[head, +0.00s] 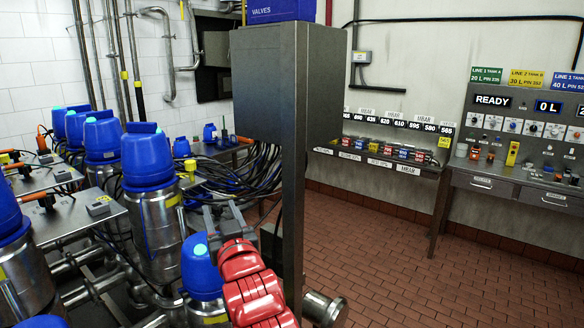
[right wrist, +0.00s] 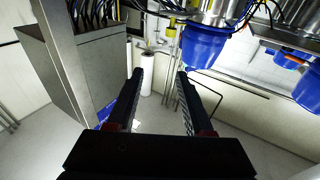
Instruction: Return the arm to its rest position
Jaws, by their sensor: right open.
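My right arm, red, comes in from the bottom of the head view, and its grey gripper (head: 222,215) is at the lower middle. In the right wrist view its two dark fingers (right wrist: 158,88) stand apart with nothing between them. In the head view the gripper is beside a blue-capped valve (head: 202,270) and left of the steel post (head: 293,200); I cannot tell whether it touches either. In the right wrist view a blue valve cap (right wrist: 205,46) is beyond the right finger. My left gripper is not in view.
Several blue-capped steel valves (head: 148,160) and pipes fill the left. A grey cabinet (head: 268,85) with black cables (head: 243,178) stands in the middle. A meter shelf (head: 378,152) and control panel (head: 520,125) are at the back right. The red tiled floor (head: 400,250) is clear.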

